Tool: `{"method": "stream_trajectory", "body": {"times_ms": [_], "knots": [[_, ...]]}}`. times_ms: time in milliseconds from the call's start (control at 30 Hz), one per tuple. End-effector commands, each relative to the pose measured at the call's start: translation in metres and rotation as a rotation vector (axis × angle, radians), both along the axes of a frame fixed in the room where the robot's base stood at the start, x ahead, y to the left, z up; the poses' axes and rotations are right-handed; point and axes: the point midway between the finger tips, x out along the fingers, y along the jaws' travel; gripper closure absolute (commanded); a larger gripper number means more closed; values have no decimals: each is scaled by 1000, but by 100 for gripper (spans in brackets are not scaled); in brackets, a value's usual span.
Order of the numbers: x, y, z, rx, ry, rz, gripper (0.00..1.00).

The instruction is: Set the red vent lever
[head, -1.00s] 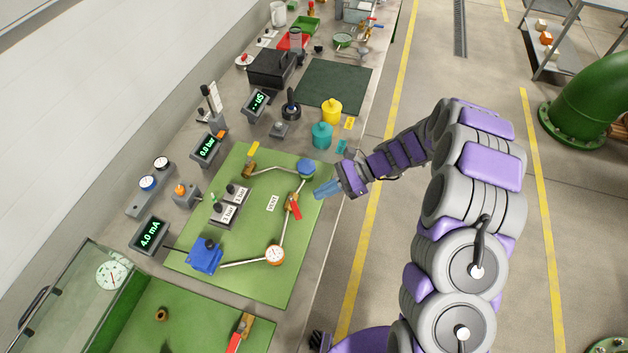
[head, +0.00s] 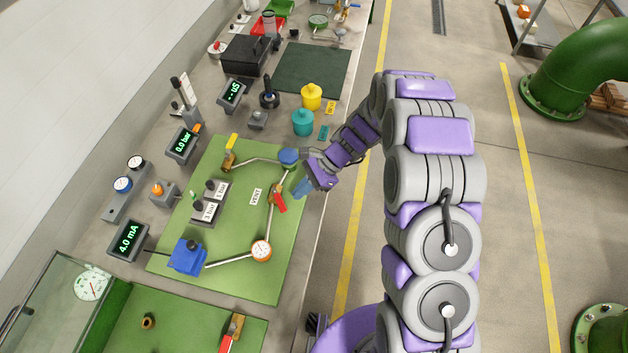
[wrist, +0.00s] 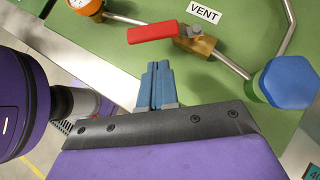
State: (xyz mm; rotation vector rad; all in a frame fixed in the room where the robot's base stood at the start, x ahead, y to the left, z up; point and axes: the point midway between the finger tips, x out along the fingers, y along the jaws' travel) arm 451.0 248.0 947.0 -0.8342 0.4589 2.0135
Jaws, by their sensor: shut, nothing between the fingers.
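The red vent lever (head: 280,203) sits on a brass valve (head: 277,189) in the pipe run on the green board. In the wrist view the red lever (wrist: 153,33) points left from the brass valve body (wrist: 200,45), below the VENT label (wrist: 204,13). My gripper (head: 299,192) is beside the lever, to its right in the head view. In the wrist view my gripper's blue fingers (wrist: 157,72) are together and empty, a short way below the lever in the picture. They look apart from it.
A blue knob (wrist: 287,82) stands right of my fingers in the wrist view. An orange-rimmed gauge (head: 261,250) is on the same pipe. A blue block (head: 187,256) and label plates (head: 209,201) stand left. Another red lever (head: 226,343) is on the lower board.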

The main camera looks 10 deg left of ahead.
Motion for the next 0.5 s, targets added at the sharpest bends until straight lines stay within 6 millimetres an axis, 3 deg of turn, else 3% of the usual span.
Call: {"method": "stream_trajectory", "body": {"times_ms": [200, 500], "knots": [[-12, 17, 1, 2, 0, 1, 100], [-14, 20, 1, 2, 0, -1, 100]]}}
